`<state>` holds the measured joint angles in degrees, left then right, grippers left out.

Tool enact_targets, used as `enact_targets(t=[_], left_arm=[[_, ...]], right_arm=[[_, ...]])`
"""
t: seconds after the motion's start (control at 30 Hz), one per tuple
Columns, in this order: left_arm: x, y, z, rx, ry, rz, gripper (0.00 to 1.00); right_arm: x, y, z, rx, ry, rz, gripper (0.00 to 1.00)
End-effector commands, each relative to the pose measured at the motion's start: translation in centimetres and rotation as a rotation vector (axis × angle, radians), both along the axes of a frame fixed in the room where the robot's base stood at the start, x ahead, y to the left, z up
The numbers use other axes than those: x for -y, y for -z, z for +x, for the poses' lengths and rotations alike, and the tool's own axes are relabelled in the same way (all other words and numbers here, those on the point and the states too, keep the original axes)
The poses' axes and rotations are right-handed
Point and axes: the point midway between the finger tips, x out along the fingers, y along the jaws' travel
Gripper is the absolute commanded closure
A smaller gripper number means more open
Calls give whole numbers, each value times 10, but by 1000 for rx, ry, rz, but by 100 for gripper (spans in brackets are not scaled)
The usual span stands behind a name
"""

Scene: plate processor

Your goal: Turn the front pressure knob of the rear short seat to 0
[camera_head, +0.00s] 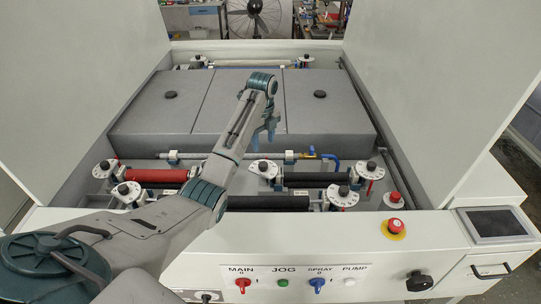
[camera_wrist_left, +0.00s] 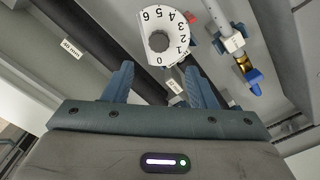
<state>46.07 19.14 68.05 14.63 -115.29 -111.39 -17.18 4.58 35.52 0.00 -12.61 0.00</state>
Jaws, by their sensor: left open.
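My left gripper (camera_head: 264,132) hangs over the middle of the machine, above and apart from a white dial with a dark knob (camera_head: 264,167). In the left wrist view the gripper (camera_wrist_left: 158,70) is open and empty, its two blue fingers spread. A white numbered dial (camera_wrist_left: 180,22), marked 0 to 6, shows just beyond the fingertips with a dark round knob (camera_wrist_left: 158,41) at its centre. The 0 faces the gripper. I cannot tell the knob's setting. Further dials stand at the right (camera_head: 367,170) and front right (camera_head: 341,196). My right gripper is not in view.
A pipe with a brass and blue fitting (camera_head: 327,157) runs behind the dials; the blue fitting also shows in the left wrist view (camera_wrist_left: 255,76). Black rollers (camera_head: 315,179) and a red roller (camera_head: 155,175) lie nearby. Tall panels flank the opening. The front panel carries a red emergency button (camera_head: 395,225).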

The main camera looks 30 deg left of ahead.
Motion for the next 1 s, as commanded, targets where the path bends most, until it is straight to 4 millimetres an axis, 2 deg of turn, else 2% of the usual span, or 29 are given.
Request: enact_targets(t=[0.03,0.2,0.23,0.3,0.6,0.77,1.0], left_arm=[[0,10,0,-1,0,0,48],[-1,32,0,1,-2,1,48],[-1,31,0,-2,-2,0,48],[-1,45,-1,-3,-2,0,48],[-1,92,0,1,-3,1,48],[-1,102,0,3,-2,1,48],[-1,104,0,5,-2,2,48]], right_arm=[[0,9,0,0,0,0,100],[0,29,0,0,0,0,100],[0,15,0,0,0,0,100],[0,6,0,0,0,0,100],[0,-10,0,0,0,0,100],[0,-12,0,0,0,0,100],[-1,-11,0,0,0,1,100]])
